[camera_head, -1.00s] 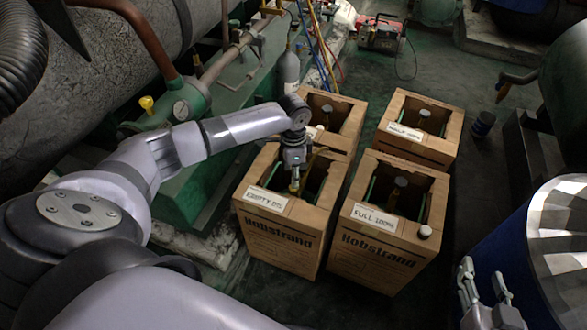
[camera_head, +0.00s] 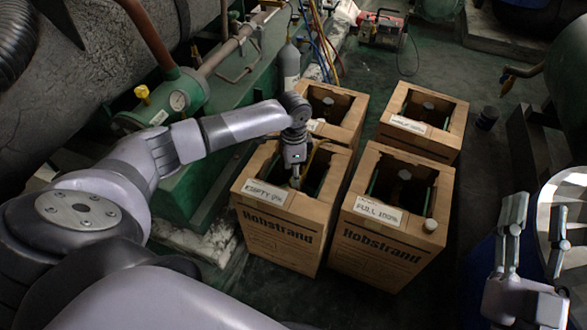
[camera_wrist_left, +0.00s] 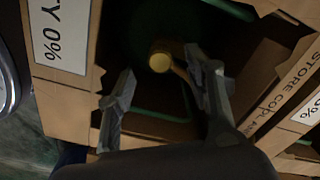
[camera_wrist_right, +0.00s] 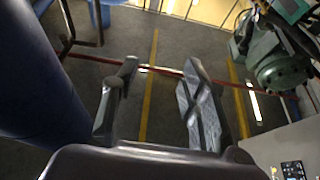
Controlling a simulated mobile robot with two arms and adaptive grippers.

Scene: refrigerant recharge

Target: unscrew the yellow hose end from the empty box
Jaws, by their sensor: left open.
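The empty box (camera_head: 262,240) is a brown carton with an open top and an "EMPTY 0%" label (camera_head: 265,192), at front left of the box group. My left gripper (camera_head: 294,181) points down into its opening. In the left wrist view the left gripper (camera_wrist_left: 160,88) has its fingers apart. The yellow hose end (camera_wrist_left: 160,60) shows there as a round brass-yellow cap just beyond the fingertips, near the right finger. Whether a finger touches it I cannot tell. My right gripper (camera_head: 535,212) is open and empty at the right, away from the boxes.
The full box (camera_head: 375,250), labelled "FULL 100%", stands right of the empty box, with a small white cap on its corner. Two more cartons stand behind. A grey cylinder (camera_head: 289,68), hoses and green pipework lie beyond. A blue drum with a shiny top is at right.

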